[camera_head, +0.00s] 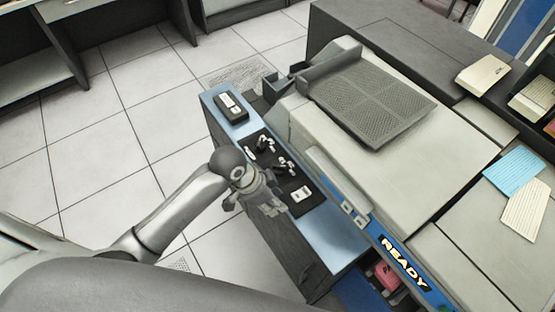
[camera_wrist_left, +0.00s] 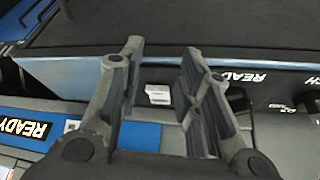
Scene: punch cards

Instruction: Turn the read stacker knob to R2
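A black control panel (camera_head: 279,170) lies on a blue-topped ledge at the side of the machine. Small dark knobs with pale markings sit on it, one farther back (camera_head: 264,144) and one nearer (camera_head: 285,166). I cannot tell which is the read stacker knob, and the R2 marking is too small to read. My left gripper (camera_head: 278,206) is over the near left edge of the panel, close to the nearer knob. In the left wrist view its two fingers (camera_wrist_left: 161,62) are spread with nothing held between them. My right gripper is not in view.
A small white label or button (camera_head: 302,194) is on the panel. A black box (camera_head: 231,106) sits on the ledge's far end. The grey machine with a mesh tray (camera_head: 375,98) rises to the right, with a READY sign (camera_head: 404,262) below. Open tiled floor lies left.

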